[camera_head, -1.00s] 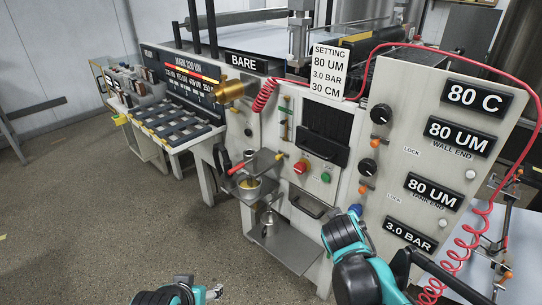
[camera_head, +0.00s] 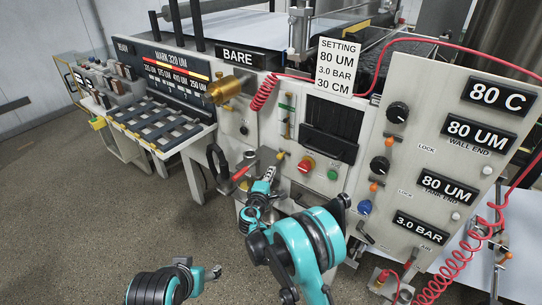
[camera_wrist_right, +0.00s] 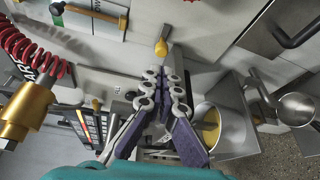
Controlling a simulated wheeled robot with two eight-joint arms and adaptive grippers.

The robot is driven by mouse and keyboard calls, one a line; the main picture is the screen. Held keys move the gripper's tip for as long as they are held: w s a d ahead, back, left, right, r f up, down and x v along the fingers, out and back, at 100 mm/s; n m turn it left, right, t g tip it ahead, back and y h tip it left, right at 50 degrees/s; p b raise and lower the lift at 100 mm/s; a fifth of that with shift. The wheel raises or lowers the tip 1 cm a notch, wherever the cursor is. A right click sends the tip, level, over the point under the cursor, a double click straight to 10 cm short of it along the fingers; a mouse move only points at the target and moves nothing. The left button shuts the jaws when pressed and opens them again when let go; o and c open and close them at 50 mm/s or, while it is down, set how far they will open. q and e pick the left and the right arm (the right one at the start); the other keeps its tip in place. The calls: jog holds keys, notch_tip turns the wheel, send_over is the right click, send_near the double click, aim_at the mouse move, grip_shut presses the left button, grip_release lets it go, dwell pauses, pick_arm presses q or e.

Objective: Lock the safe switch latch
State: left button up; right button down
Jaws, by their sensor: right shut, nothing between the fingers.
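No label reading safe switch shows, so I cannot tell for certain which part is the latch. A small yellow-tipped lever (camera_wrist_right: 161,47) sticks out of the pale machine front in the right wrist view. My right gripper (camera_wrist_right: 168,73) is shut and empty, its fingertips just short of that lever with a small gap in the picture. In the head view my right gripper (camera_head: 271,174) is at the machine front, left of the red button (camera_head: 306,165). My left gripper (camera_head: 215,271) is low over the floor, away from the machine; its jaw state is unclear.
A pot (camera_wrist_right: 228,125) with yellow contents and a metal ladle (camera_wrist_right: 296,108) sit right of the right fingers. A brass cylinder (camera_head: 224,90) and red coiled hose (camera_head: 263,93) are up-left. Knobs, including a black one (camera_head: 398,112), line the right panel. Floor at left is clear.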

aim_at(273, 163)
jog(key=shift+w+a+f+n, duration=0.25)
jog(key=shift+a+f+n, duration=0.15)
jog(key=shift+a+f, duration=0.4)
jog(key=shift+r, duration=0.15)
jog(key=b+x, duration=0.2)
jog(key=x, duration=0.7)
jog(key=shift+w+a+r+b, duration=0.1)
jog(key=shift+w+b, duration=0.1)
jog(key=shift+b, duration=0.1)
jog(key=shift+w, duration=0.35)
jog(key=s+d, duration=0.1)
jog(key=d, duration=0.1)
jog(key=s+d, duration=0.1)
jog(key=shift+s+d, duration=0.35)
jog(key=shift+d, duration=0.15)
